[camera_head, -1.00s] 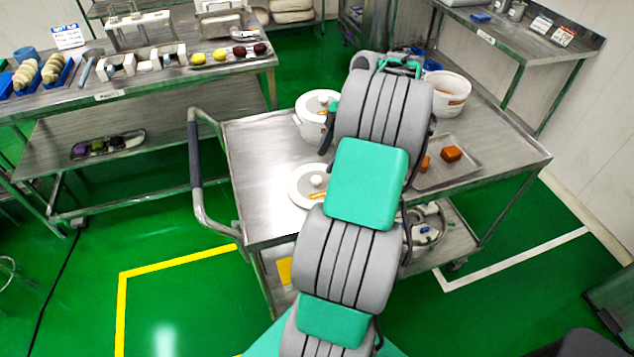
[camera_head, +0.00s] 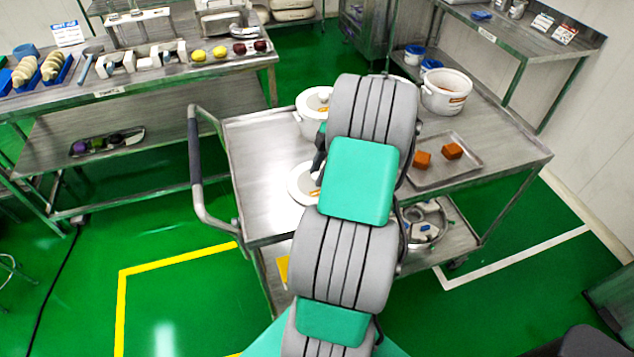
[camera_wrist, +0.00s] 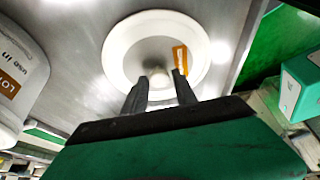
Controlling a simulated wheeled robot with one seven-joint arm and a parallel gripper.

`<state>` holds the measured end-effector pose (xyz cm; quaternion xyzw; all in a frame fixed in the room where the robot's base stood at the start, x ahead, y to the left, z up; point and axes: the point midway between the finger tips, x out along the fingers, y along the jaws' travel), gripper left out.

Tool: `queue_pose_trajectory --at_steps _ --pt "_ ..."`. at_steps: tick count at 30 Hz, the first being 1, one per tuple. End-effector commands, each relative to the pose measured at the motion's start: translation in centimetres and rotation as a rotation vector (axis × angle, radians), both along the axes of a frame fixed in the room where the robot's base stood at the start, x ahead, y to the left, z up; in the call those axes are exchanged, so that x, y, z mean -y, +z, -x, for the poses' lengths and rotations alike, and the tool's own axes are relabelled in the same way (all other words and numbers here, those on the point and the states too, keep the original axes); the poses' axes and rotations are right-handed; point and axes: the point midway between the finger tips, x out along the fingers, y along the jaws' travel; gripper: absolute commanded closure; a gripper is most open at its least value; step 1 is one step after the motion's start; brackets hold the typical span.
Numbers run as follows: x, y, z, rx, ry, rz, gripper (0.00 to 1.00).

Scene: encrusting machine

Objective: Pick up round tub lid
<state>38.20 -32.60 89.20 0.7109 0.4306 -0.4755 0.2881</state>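A round white tub lid with a grey centre, a knob and an orange label lies on the cart top. In the head view the lid (camera_head: 298,183) is partly hidden by my arm. In the wrist view the lid (camera_wrist: 118,50) lies ahead of my gripper (camera_wrist: 160,88). The two dark fingers are apart with nothing between them, pointing at the lid. The pale knob (camera_wrist: 158,77) shows in the gap just beyond the fingertips; I cannot tell how far off it is. In the head view my gripper is mostly hidden behind my arm.
A lidded white tub (camera_head: 309,125) stands behind the lid; an open white tub (camera_head: 446,93) stands at the back right. A tray (camera_head: 464,178) with orange-brown blocks lies right. The metal cart (camera_head: 255,160) has clear room left of the lid.

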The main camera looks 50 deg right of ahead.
Motion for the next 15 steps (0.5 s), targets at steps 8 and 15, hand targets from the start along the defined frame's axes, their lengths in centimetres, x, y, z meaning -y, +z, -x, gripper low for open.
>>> queue_pose_trajectory --at_steps 8,15 --pt "0.00 0.01 0.00 0.000 0.000 0.000 0.90" --pt "0.00 0.01 0.00 0.000 0.000 0.000 1.00"
